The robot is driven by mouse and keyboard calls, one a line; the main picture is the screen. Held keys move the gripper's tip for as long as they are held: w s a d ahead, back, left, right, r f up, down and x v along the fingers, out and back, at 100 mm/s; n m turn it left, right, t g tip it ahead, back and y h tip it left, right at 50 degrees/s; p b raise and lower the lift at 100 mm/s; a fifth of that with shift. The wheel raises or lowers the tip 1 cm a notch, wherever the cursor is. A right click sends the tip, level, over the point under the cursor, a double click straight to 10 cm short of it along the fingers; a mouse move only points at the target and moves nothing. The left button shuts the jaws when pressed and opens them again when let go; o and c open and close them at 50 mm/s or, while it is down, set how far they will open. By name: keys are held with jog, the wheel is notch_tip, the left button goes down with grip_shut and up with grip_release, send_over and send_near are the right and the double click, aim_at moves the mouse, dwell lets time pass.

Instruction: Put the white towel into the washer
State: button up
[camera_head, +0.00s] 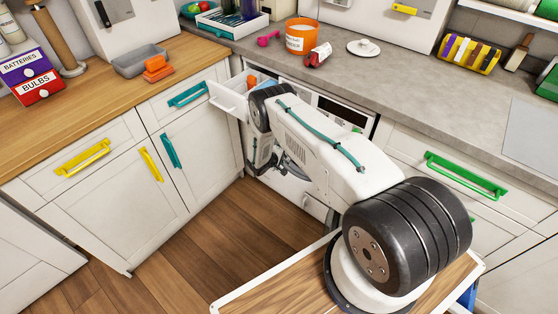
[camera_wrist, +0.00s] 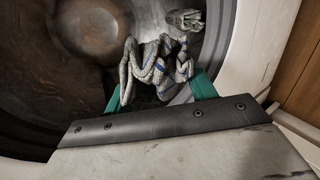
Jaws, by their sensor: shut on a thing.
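The white towel (camera_wrist: 150,62) is crumpled, greyish white with blue stripes, and sits between the teal fingers of my gripper (camera_wrist: 160,85) in the wrist view. My gripper is shut on it. The towel is in front of the dark metal drum of the washer, inside its round pale rim (camera_wrist: 226,38). Another bit of similar cloth (camera_wrist: 185,19) shows just beyond; I cannot tell whether it is part of the same towel. In the head view, my arm hides the gripper, towel and most of the washer (camera_head: 342,109) under the grey counter.
A white drawer (camera_head: 229,101) stands open left of my arm, close to it. Cabinets with coloured handles flank the corner. The counter holds an orange tub (camera_head: 301,36), a red item (camera_head: 318,55) and a small white dish (camera_head: 363,48). Wooden floor (camera_head: 205,245) is clear at the left.

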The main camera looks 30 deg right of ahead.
jog(key=w+d+f, duration=0.1)
jog(key=w+d, duration=0.2)
jog(key=d, duration=0.5)
jog(key=w+d+f, duration=0.2)
jog(key=w+d, duration=0.1)
jog(key=d, duration=0.6)
jog(key=shift+w+d, duration=0.2)
jog(key=shift+d, duration=0.1)
jog(key=o, duration=1.1)
jog(key=v, duration=0.7)
jog(key=shift+a+r, duration=0.2)
jog(key=shift+a, duration=0.15)
jog(key=shift+s, duration=0.15)
